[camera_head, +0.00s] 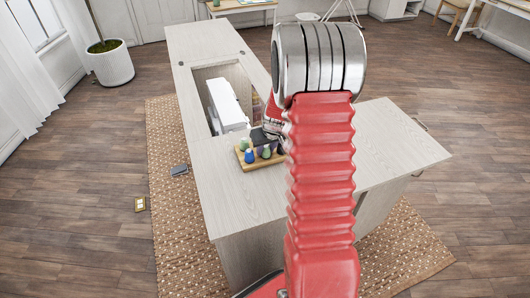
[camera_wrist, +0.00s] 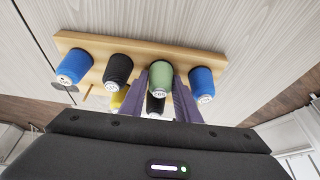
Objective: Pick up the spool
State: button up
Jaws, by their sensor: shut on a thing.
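A wooden spool rack (camera_wrist: 215,60) spans the upper wrist view. A blue spool (camera_wrist: 74,66), a black spool (camera_wrist: 118,68), a green spool (camera_wrist: 160,76) and another blue spool (camera_wrist: 201,83) show along it. A yellow spool (camera_wrist: 119,97) and a second black spool (camera_wrist: 155,104) show partly below. My gripper (camera_wrist: 161,83) has its fingers on both sides of the green spool and is shut on it. In the head view the rack (camera_head: 262,165) sits on the cabinet top, and my arm hides part of it and the fingertips.
The pale wooden cabinet (camera_head: 235,195) has an opening with a white sewing machine (camera_head: 227,104) in it, just behind the rack. Its right wing (camera_head: 393,145) is bare. A phone-like object (camera_head: 179,170) and a small framed item (camera_head: 140,204) lie at left.

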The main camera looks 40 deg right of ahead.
aim_at(266, 148)
jog(key=shift+c, duration=0.9)
jog(key=shift+r, duration=0.1)
notch_tip(266, 148, up, 10)
jog(key=shift+f, duration=0.1)
jog(key=w+d+r, duration=0.1)
jog(key=w+d, duration=0.2)
jog(key=d, duration=1.1)
